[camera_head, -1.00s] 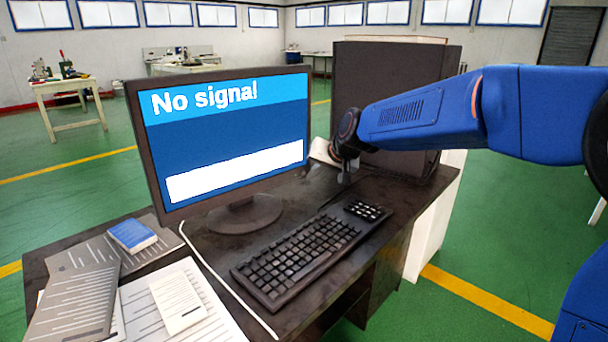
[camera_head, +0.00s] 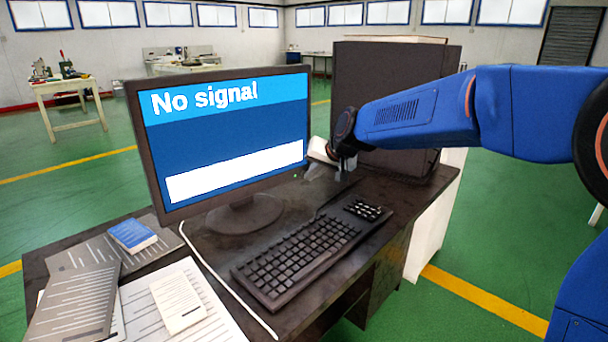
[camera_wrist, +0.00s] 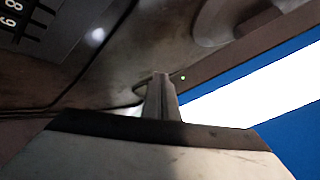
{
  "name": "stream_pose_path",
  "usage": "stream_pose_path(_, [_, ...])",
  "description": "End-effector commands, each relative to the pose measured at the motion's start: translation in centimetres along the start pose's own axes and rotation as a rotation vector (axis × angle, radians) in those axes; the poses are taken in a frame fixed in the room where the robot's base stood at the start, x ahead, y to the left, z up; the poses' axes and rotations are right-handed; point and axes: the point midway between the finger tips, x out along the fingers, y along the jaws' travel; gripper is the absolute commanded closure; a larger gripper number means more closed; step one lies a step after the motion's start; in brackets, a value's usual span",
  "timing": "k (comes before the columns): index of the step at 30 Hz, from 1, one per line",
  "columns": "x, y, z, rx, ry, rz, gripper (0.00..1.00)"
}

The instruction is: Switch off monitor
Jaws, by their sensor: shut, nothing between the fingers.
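The monitor (camera_head: 230,140) stands on the desk, its screen lit blue with "No signal" and a white bar. In the wrist view its bright screen (camera_wrist: 240,97) fills the right side. A small green light (camera_wrist: 183,77) shows near the screen's edge, and faintly in the head view at the monitor's lower right. My gripper (camera_head: 308,172) is beside that corner, shut and empty. In the wrist view its closed fingertips (camera_wrist: 162,76) appear just left of the green light. I cannot tell whether they touch the monitor.
The keyboard (camera_head: 305,260) lies in front of the monitor. A dark computer case (camera_head: 400,85) stands behind my wrist. Papers (camera_head: 75,305) and a blue book (camera_head: 132,234) lie at the left. A white cable (camera_head: 215,280) crosses the desk (camera_head: 60,262).

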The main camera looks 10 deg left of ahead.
Motion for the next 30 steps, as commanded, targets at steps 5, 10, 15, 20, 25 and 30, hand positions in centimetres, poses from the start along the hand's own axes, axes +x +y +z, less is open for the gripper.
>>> stream_pose_path(5, [0.13,-0.08,-0.07,0.000,0.000,0.000,1.00])
stream_pose_path(10, [0.25,-0.16,-0.14,0.000,-0.001,0.000,1.00])
stream_pose_path(15, [0.37,-0.24,-0.22,0.000,-0.001,0.000,1.00])
stream_pose_path(20, [0.48,-0.32,-0.29,0.000,-0.001,0.000,1.00])
stream_pose_path(25, [0.57,-0.40,-0.37,0.001,-0.001,0.000,1.00])
stream_pose_path(30, [0.55,-0.39,-0.37,0.000,0.000,0.000,1.00])
